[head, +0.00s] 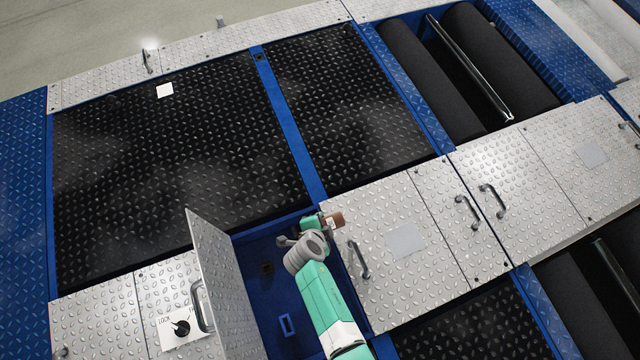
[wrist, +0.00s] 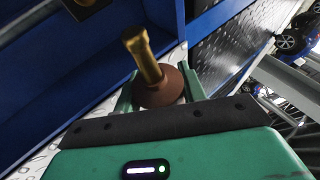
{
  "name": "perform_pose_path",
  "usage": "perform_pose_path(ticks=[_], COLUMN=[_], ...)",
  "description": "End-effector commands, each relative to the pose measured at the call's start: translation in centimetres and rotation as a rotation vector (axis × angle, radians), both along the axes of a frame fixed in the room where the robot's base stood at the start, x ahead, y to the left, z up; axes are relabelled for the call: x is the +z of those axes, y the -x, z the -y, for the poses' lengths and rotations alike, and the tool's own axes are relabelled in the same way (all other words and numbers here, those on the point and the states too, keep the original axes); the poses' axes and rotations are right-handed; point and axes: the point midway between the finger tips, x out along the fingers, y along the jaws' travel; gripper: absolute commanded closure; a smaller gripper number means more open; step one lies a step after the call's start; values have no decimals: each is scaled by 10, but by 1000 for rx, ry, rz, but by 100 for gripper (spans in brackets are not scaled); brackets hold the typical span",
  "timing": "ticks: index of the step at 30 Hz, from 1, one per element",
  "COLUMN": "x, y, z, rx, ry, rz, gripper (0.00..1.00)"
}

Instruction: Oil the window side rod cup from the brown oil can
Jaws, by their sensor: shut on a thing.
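My gripper (head: 325,223) is at the upper right corner of an open blue compartment (head: 252,248) in the head view. It is shut on the brown oil can (head: 335,219). In the wrist view the oil can (wrist: 163,90) sits between the green fingers, its brass spout pointing up and slightly left in the picture. A dark fitting with a bit of brass colour (wrist: 86,5) is cut off by the top edge of the wrist view; I cannot tell whether it is a rod cup.
A raised tread-plate lid (head: 217,268) stands along the compartment's left side. A panel with a LOCK knob (head: 181,328) is left of it. A closed plate with a handle (head: 385,262) borders the right. Black rollers (head: 425,80) lie at the upper right.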

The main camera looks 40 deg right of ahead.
Motion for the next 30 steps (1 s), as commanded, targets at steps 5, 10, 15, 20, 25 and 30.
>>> perform_pose_path(ticks=[5, 10, 15, 20, 25, 30], x=[0, 1, 0, 0, 1, 0], y=[0, 0, 0, 0, 0, 0], z=[0, 0, 0, 0, 0, 0], rx=[1, 0, -1, 0, 0, 3], ry=[16, 16, 16, 16, 16, 56], rz=[-4, -4, -4, -4, -5, -18], gripper=[91, 91, 91, 91, 91, 91])
